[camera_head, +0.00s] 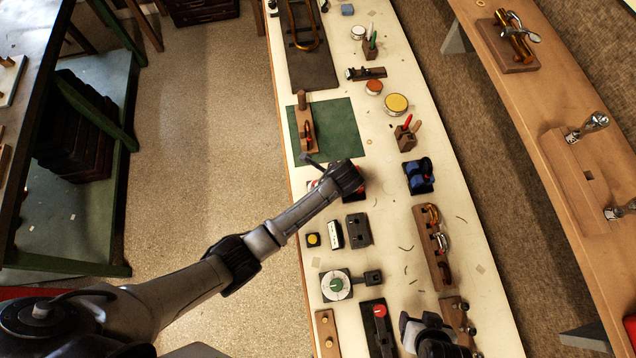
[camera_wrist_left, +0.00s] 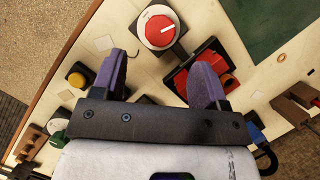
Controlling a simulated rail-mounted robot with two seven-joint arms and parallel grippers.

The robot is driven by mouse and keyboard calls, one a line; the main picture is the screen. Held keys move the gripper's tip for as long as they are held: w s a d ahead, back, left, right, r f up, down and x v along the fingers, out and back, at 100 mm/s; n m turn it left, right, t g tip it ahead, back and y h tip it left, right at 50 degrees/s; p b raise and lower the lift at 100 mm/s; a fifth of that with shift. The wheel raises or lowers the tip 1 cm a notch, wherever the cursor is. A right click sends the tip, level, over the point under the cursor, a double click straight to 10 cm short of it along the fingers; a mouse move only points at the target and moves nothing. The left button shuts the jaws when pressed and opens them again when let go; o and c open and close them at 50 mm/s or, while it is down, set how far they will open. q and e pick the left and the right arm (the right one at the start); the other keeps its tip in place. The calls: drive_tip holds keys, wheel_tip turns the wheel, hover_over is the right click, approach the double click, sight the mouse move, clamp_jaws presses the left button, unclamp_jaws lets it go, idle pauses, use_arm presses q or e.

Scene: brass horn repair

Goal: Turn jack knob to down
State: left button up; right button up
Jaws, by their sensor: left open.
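In the left wrist view a round red knob (camera_wrist_left: 159,29) with a white pointer line sits on a white dial, beyond my fingertips. The line points toward the right of that picture. I cannot tell for sure that this is the jack knob; no label is readable. My left gripper (camera_wrist_left: 162,68) is open, with its two purple fingers wide apart and nothing between them. In the head view my left gripper (camera_head: 345,179) is above the bench and mostly covers the red dial (camera_head: 313,185). A dark, grey-tipped part (camera_head: 428,338) at the bottom edge may be my right gripper; its jaws are unclear.
A red-and-black box (camera_wrist_left: 182,80) stands close to the right finger, and a yellow button (camera_wrist_left: 76,78) lies left of the left finger. A green knob (camera_head: 337,285) on a white dial and a red-knobbed black block (camera_head: 379,325) are nearer the front. A green mat (camera_head: 340,130) lies behind.

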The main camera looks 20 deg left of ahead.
use_arm(q)
drive_tip(key=x, duration=0.7)
drive_tip(key=shift+f+b, duration=0.15)
drive_tip(key=shift+b, duration=0.2)
drive_tip(key=shift+c, duration=0.5)
drive_tip(key=shift+c, duration=1.4)
drive_tip(key=c, duration=0.5)
drive_tip(key=shift+c, duration=0.2)
